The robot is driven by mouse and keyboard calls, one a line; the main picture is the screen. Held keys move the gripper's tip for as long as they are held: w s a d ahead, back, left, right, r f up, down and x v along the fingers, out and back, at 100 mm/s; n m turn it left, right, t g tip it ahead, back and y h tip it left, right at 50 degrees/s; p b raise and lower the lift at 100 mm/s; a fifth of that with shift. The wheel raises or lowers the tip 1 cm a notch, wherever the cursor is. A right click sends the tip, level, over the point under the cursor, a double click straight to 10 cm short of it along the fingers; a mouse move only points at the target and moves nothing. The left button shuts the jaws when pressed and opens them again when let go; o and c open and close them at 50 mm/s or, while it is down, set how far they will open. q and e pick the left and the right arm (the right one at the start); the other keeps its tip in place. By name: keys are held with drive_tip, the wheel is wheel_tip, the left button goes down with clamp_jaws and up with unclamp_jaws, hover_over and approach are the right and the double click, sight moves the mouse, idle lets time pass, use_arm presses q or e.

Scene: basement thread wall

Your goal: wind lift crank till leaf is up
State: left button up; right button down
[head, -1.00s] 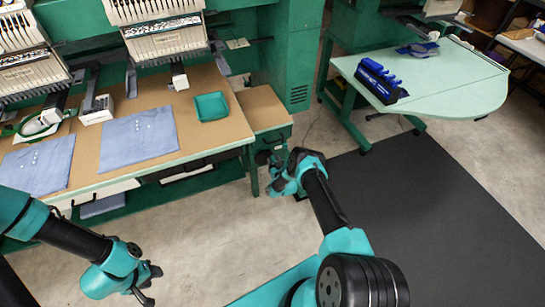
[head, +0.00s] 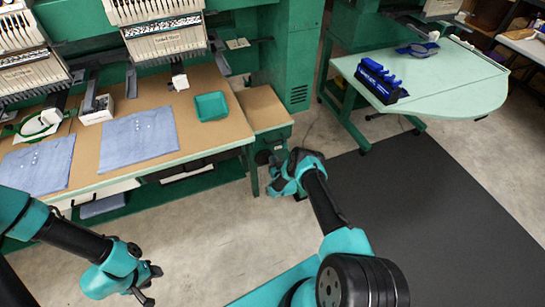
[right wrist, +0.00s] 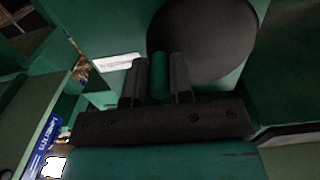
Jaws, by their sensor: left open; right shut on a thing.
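The lift crank shows in the right wrist view as a dark round disc (right wrist: 205,38) with a teal handle (right wrist: 160,77). My right gripper (right wrist: 158,82) is shut on that handle, one finger on each side. In the head view my right gripper (head: 275,180) is low beside the end of the work table, and its arm and hand hide most of the crank. The brown-topped leaf (head: 264,107) at the table's right end appears a little lower than the main top. My left gripper (head: 150,284) is open and empty over the floor at the lower left.
The brown work table (head: 180,138) holds blue cloths (head: 138,137) and a green tray (head: 211,106) under embroidery machines. A pale green table (head: 450,84) with a blue rack (head: 380,80) stands at the right. A dark mat (head: 430,210) covers clear floor.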

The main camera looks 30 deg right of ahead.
sight(266, 162)
drive_tip(key=shift+f, duration=0.1)
drive_tip(key=a+f, duration=0.2)
drive_tip(key=f, duration=0.1)
drive_tip(key=shift+f, duration=0.15)
drive_tip(key=shift+a+f, duration=0.2)
drive_tip(key=shift+a, duration=0.1)
drive_tip(key=shift+w, duration=0.1)
drive_tip(key=shift+a, duration=0.45)
drive_tip(key=a, duration=0.3)
drive_tip(key=shift+w, duration=0.4)
drive_tip(key=shift+r, duration=0.1)
